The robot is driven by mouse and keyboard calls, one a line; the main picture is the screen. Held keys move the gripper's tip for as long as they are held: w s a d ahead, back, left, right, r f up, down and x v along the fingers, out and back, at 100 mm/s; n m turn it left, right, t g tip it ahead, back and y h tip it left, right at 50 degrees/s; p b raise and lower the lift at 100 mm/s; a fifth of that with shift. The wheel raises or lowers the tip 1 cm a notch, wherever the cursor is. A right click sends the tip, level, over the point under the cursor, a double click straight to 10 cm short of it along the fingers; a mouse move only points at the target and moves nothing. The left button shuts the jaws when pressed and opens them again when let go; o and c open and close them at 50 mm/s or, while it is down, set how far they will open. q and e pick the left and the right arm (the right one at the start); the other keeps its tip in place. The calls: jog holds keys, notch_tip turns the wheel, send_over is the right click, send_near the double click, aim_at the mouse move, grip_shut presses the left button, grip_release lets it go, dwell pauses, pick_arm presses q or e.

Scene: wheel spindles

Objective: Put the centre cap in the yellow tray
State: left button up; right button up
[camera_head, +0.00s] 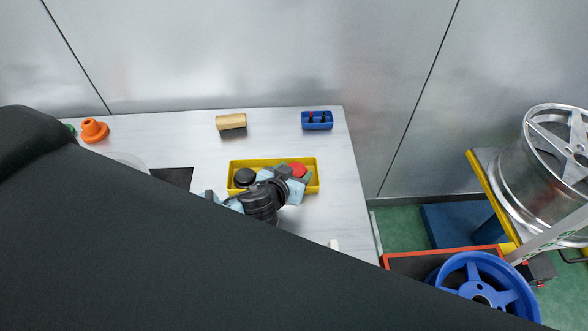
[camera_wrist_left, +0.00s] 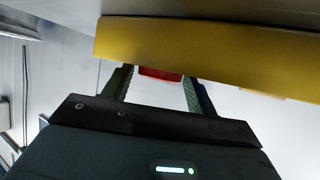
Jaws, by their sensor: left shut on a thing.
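The yellow tray (camera_head: 270,162) lies on the white table, and its yellow wall (camera_wrist_left: 210,50) crosses the top of the left wrist view. My left gripper (camera_head: 296,174) is at the right end of the tray, shut on a red round piece (camera_head: 298,168), which I take to be the centre cap. The red piece (camera_wrist_left: 160,74) also shows between the fingers in the left wrist view, partly hidden by the tray wall. I cannot tell whether it touches the tray floor. A black round piece (camera_head: 245,176) sits in the tray's left end. My right gripper is not in view.
A tan-and-dark brush-like block (camera_head: 230,122), a blue box (camera_head: 317,121) and an orange part (camera_head: 94,130) stand toward the table's back. A black mat (camera_head: 176,177) lies left of the tray. Wheels, one blue (camera_head: 490,277), stand at right. My dark arm hides the lower left.

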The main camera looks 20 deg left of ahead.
pick_arm(q)
jog(key=shift+f, duration=0.15)
jog(key=o, duration=0.9)
jog(key=shift+o, duration=0.2)
jog(key=shift+w+r, duration=0.1)
jog(key=shift+r, duration=0.6)
jog(key=v, duration=1.2)
